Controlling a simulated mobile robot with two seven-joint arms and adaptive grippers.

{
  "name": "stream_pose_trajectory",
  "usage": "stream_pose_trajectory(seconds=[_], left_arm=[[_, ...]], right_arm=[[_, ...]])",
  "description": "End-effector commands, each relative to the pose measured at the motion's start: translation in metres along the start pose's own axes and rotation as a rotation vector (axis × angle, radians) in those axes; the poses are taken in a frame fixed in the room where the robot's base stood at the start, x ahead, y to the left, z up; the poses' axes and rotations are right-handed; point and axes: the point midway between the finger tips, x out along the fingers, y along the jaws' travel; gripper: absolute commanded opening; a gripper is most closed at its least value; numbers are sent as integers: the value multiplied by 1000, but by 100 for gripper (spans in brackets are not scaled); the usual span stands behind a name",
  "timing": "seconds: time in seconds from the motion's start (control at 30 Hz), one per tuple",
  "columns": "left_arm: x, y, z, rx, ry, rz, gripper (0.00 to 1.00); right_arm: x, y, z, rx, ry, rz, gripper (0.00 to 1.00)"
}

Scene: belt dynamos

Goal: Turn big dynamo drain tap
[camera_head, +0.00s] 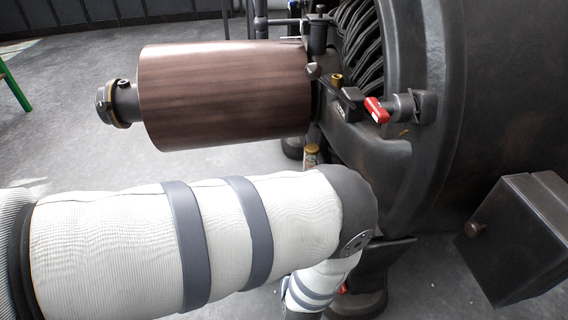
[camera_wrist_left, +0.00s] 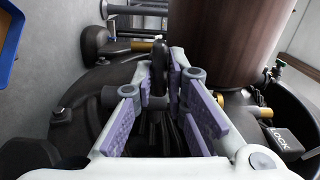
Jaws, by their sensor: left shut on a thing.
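The big dynamo (camera_head: 510,90) is a large dark housing on the right of the head view, with a brown-copper drum (camera_head: 225,95) sticking out to the left. In the left wrist view, the purple-padded fingers of my left gripper (camera_wrist_left: 163,85) are closed about a dark upright handle (camera_wrist_left: 158,55), which seems to be the drain tap. Its top stands out beyond the fingertips; its lower part is hidden between the pads. In the head view my left forearm crosses low in front of the dynamo, and the gripper is hidden behind it. My right gripper is in neither view.
A red-handled lever (camera_head: 377,110) sits on the dynamo's flange, above my left elbow. A dark box (camera_head: 515,240) stands at the lower right. In the wrist view the copper drum (camera_wrist_left: 232,45) and a block marked LOCK (camera_wrist_left: 285,140) are close on the right. Open floor lies at left.

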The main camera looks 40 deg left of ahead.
Motion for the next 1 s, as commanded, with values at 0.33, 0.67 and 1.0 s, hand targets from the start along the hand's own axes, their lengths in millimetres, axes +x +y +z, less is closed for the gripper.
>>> stream_pose_trajectory(seconds=[0.33, 0.67, 1.0], left_arm=[[-1, 1, 1, 48, -2, 3, 0], [-1, 1, 1, 47, -2, 3, 18], [-1, 1, 0, 45, -1, 1, 30]], right_arm=[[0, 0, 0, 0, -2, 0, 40], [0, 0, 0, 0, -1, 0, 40], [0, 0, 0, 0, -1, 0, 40]])
